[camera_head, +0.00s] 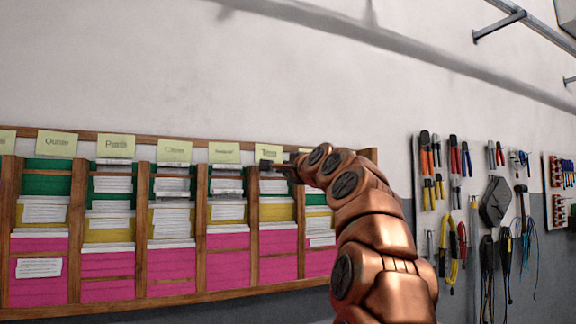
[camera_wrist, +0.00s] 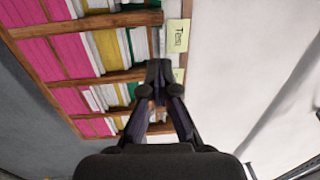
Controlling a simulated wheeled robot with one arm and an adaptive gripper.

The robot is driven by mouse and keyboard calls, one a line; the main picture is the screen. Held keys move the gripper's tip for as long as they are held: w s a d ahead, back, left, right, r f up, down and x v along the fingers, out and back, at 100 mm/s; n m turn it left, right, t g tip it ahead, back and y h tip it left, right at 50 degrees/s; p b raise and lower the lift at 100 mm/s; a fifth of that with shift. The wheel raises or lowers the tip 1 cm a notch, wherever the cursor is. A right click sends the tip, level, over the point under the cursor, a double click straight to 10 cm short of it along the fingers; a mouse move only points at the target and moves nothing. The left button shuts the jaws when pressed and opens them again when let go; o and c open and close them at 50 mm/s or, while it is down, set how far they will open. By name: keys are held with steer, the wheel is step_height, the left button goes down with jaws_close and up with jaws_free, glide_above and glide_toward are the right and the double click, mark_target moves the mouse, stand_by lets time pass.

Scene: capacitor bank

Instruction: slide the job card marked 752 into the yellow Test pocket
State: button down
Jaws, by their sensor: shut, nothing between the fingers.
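The Test column of the wooden rack has a pale label (camera_head: 268,152), which also shows in the wrist view (camera_wrist: 177,36). Its yellow pocket (camera_head: 277,212) lies between a green and a pink one, and it also shows in the wrist view (camera_wrist: 106,50). White cards (camera_head: 273,187) stick up above the yellow pocket. My gripper (camera_head: 264,164) is at the top of this column, just below the label. In the wrist view its fingertips (camera_wrist: 158,69) are together and hold no card. No number 752 can be read on any card.
The wooden rack (camera_head: 200,218) has several columns with green, yellow and pink pockets full of cards, split by upright dividers. A pegboard of hand tools (camera_head: 465,200) hangs to the right. The white wall above the rack is clear.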

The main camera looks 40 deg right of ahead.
steer(key=w+a+f+n+y, duration=0.1)
steer(key=w+a+f+y, duration=0.1)
steer(key=w+a+f, duration=0.5)
steer(key=w+a+f+n+y, duration=0.1)
steer(key=w+a+f, duration=0.6)
steer(key=a+f, duration=1)
steer(key=w+a+f+n+t+y, duration=0.1)
steer(key=w+a+f, duration=0.6)
steer(key=f, duration=1.8)
steer(key=shift+w+a+f+n+y, duration=0.35)
steer(key=shift+a+y, duration=0.55)
steer(key=shift+a, duration=2.15)
steer(key=shift+r, duration=0.2)
steer(key=shift+f, duration=0.1)
steer(key=shift+f, duration=0.35)
